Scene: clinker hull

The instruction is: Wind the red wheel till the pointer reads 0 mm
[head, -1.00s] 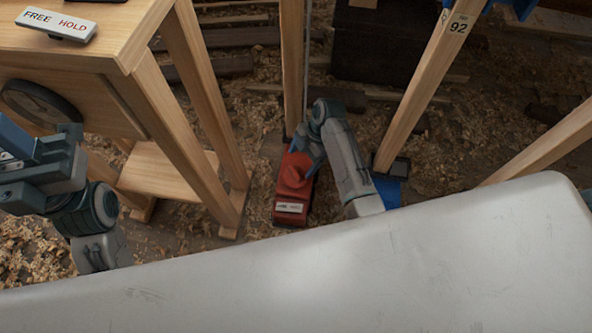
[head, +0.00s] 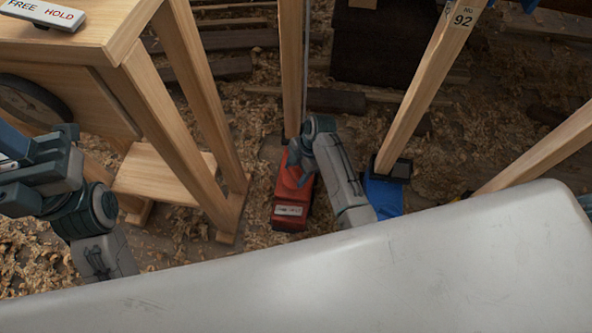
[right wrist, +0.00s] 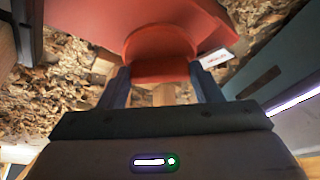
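A red jack-like block (head: 291,205) with a small white label stands on the floor at the foot of a wooden post. In the right wrist view its red body (right wrist: 195,15) fills the top. A rounded red wheel (right wrist: 160,48) projects from it between my fingers. My right gripper (right wrist: 160,82) has a finger against each side of the wheel and appears shut on it. In the head view the right gripper (head: 298,158) is over the block and hides much of the wheel. My left gripper (head: 15,165) is at the left edge, its fingers unclear. I see no pointer or scale reading.
A wooden stand (head: 150,110) with a FREE/HOLD plate (head: 42,13) is on the left. A blue block (head: 383,194) sits under another post (head: 425,85), marked 92. A pale hull surface (head: 330,270) fills the front. Shavings cover the floor.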

